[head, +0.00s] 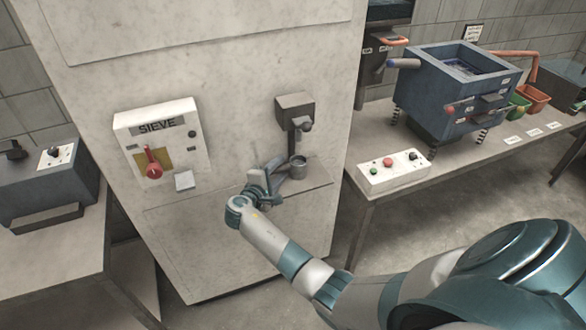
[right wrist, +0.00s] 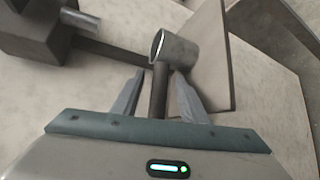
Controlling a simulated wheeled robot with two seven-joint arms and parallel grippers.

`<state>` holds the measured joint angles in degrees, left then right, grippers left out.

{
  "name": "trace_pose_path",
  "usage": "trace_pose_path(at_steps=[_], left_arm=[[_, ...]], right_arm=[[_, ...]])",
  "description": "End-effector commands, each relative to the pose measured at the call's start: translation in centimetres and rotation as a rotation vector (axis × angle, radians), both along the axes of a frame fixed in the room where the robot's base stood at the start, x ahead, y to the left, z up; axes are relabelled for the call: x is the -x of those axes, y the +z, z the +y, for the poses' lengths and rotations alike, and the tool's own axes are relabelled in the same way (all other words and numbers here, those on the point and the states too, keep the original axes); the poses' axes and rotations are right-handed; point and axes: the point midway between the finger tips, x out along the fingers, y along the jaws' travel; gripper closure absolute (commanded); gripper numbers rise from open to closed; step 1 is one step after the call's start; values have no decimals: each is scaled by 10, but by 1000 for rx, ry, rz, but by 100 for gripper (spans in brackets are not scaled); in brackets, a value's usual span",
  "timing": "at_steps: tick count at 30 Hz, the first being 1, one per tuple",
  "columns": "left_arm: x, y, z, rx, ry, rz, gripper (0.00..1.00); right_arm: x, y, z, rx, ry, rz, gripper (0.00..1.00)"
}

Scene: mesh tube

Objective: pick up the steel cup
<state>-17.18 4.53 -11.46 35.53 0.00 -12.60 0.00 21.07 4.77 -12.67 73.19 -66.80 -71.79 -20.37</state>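The steel cup (head: 297,168) is a small grey metal cup by the ledge under a dark spout on the pale cabinet. In the right wrist view the cup (right wrist: 179,51) lies just beyond my fingertips, its mouth facing left. A dark bar-like handle (right wrist: 159,92) runs from it back between my fingers. My right gripper (head: 277,175) is at the cup's left side in the head view. In the wrist view my right gripper (right wrist: 159,76) is open, with the handle between its fingers and small gaps showing on both sides. My left gripper is out of view.
The dark spout block (head: 295,110) hangs above the cup. A white SIEVE panel (head: 158,138) with a red lever is to the left. A bench at right holds a blue machine (head: 455,90) and a white button box (head: 393,172). A grey box (head: 45,185) stands at far left.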

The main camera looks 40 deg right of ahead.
Motion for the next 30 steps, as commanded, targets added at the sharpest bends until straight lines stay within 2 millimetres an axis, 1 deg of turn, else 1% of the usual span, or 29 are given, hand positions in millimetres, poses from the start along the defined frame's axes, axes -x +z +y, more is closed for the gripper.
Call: trace_pose_path(at_steps=[1, 4, 18, 23, 24, 30], left_arm=[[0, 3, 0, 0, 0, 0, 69], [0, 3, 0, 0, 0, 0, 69], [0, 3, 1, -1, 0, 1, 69], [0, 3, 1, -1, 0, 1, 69], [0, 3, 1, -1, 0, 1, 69], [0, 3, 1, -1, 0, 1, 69]], right_arm=[[-2, 1, -4, 1, 0, 0, 60], [-4, -1, -7, 0, 0, -1, 60], [-4, -2, -7, 0, 0, -1, 60], [-4, -2, -7, 0, 0, -1, 98], [-4, -2, -7, -1, 0, 0, 100], [-4, -1, -7, 0, 0, -2, 100]])
